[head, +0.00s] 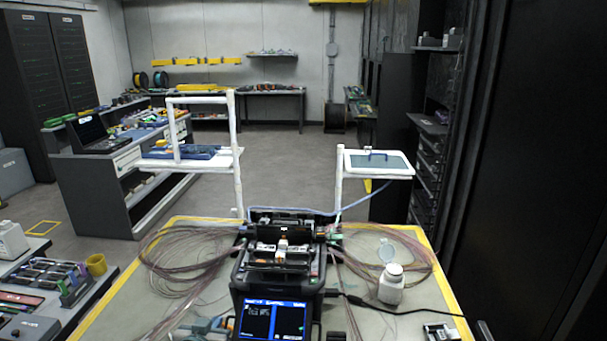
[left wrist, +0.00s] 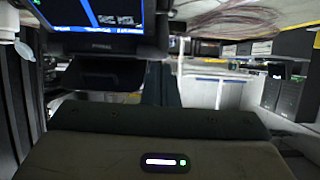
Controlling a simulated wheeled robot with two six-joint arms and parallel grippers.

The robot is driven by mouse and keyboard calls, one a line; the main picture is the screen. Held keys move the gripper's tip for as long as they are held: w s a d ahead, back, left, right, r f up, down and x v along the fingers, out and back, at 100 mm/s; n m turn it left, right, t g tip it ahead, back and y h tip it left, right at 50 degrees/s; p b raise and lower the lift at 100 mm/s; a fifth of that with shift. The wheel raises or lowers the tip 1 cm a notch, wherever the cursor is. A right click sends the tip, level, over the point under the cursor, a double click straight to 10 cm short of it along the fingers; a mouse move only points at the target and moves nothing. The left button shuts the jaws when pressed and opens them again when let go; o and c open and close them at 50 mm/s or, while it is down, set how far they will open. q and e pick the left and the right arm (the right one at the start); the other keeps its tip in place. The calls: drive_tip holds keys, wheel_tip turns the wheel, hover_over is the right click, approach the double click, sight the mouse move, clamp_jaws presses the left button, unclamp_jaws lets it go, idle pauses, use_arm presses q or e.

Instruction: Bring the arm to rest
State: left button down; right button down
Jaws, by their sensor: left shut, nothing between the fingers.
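My left gripper (left wrist: 162,85) shows in the left wrist view as two dark fingers close together, shut with nothing between them. The fingers point out past the dark splicer screen unit, which is in the upper left of that view and apart from them. My right gripper is in neither view.
Coils of thin fibre (head: 185,258) lie left and right of the splicer. A white bottle (head: 391,287) stands to its right, with a black cable near it. A small device (head: 440,332) lies at the lower right. A side bench (head: 100,285) with tools and a yellow cup (head: 96,264) is at left.

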use_arm(q)
drive_tip(key=s+a+f+g, duration=0.1)
drive_tip(key=s+f+g, duration=0.2)
drive_tip(key=s, duration=0.8)
drive_tip(key=s+a+f+g+y, duration=0.1)
drive_tip(key=s+a+f+g, duration=0.15)
drive_tip(key=s, duration=0.95)
drive_tip(key=s+f+g, duration=0.4)
drive_tip(key=s, duration=0.7)
drive_tip(key=a+f+g, duration=0.2)
drive_tip(key=a+f, duration=0.1)
drive_tip(key=f, duration=2.8)
drive_tip(key=s+a+f, duration=0.1)
drive_tip(key=s+f, duration=1.7)
drive_tip(key=s, duration=0.1)
drive_tip(key=shift+a, duration=0.15)
drive_tip(key=shift+w+f+g, duration=0.1)
drive_tip(key=shift+g, duration=0.15)
